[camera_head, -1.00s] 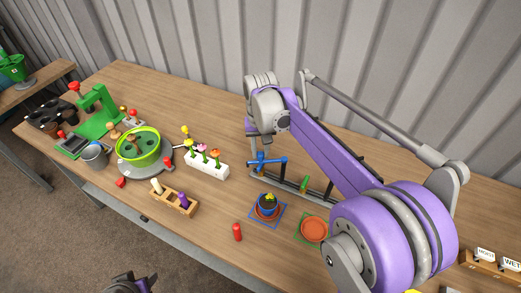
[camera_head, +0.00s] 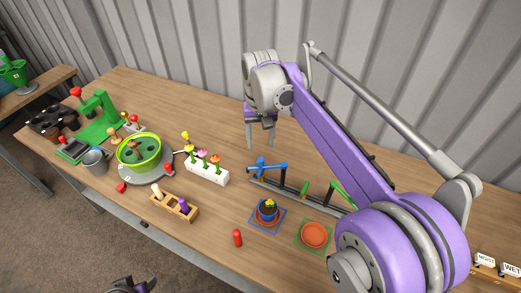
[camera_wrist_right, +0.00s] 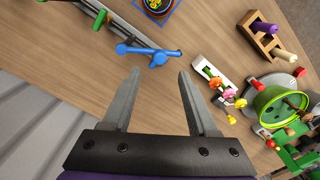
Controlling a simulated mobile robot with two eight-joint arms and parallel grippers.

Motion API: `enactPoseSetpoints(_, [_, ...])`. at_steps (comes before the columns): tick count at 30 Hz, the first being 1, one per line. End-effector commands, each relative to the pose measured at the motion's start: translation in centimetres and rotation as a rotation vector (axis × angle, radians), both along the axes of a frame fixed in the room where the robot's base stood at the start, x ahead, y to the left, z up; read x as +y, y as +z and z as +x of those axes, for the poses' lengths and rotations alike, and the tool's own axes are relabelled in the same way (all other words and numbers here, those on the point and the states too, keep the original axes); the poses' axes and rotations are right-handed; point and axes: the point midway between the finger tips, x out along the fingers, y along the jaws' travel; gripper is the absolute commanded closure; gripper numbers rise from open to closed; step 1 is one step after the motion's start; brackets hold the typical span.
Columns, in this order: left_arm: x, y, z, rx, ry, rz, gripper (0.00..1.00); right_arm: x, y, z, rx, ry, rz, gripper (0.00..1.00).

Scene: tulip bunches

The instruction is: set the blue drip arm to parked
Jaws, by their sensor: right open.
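The blue drip arm (camera_head: 272,167) sits on a dark rail (camera_head: 300,196) behind the potted plant, and lies roughly along the rail rather than over the pot. It also shows in the right wrist view (camera_wrist_right: 150,54), just beyond the fingertips. My right gripper (camera_head: 261,146) is open and empty, fingers pointing down, above and behind the blue arm and apart from it. Its two fingers show in the wrist view (camera_wrist_right: 159,75) with bare table between them.
An orange saucer (camera_head: 314,235) lies in a green square, near green drip-arm parts (camera_head: 342,192). A white flower block (camera_head: 206,170) stands left of the rail. A red peg (camera_head: 237,238) stands in front.

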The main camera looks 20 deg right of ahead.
Motion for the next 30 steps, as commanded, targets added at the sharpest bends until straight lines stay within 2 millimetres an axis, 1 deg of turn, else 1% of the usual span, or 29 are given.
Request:
enactPoseSetpoints(1, [0.0, 0.2, 0.1, -0.001, 0.0, 0.0, 0.5, 0.0, 1.1, 0.0, 0.0, 0.0, 0.0, 0.41])
enactPoseSetpoints(3, [0.0, 0.3, 0.1, -0.002, 0.0, 0.0, 0.5, 0.0, 2.1, 0.0, 0.0, 0.0, 0.0, 0.41])
enactPoseSetpoints(6, [0.0, 0.4, 0.1, -0.002, 0.0, 0.0, 0.5, 0.0, 3.1, 0.0, 0.0, 0.0, 0.0, 0.41])
enactPoseSetpoints(9, [0.0, 0.4, 0.1, -0.003, 0.0, 0.0, 0.5, 0.0, 3.5, 0.0, 0.0, 0.0, 0.0, 0.41])
enactPoseSetpoints(24, [0.0, 0.4, 0.1, -0.003, 0.0, 0.0, 0.5, 0.0, 3.6, -0.1, -0.001, 0.001, 0.0, 0.41])
enactPoseSetpoints(26, [0.0, 0.4, 0.1, -0.003, 0.0, 0.0, 0.5, 0.1, 3.5, -0.4, -0.008, 0.006, -0.001, 0.41])
enactPoseSetpoints(28, [0.0, 0.4, 0.1, -0.003, 0.0, 0.0, 0.5, 0.4, 3.2, -1.3, -0.029, 0.019, -0.003, 0.41])
enactPoseSetpoints(30, [0.0, 0.4, 0.1, -0.003, 0.0, 0.0, 0.5, 0.7, 2.7, -2.8, -0.062, 0.04, -0.006, 0.41])
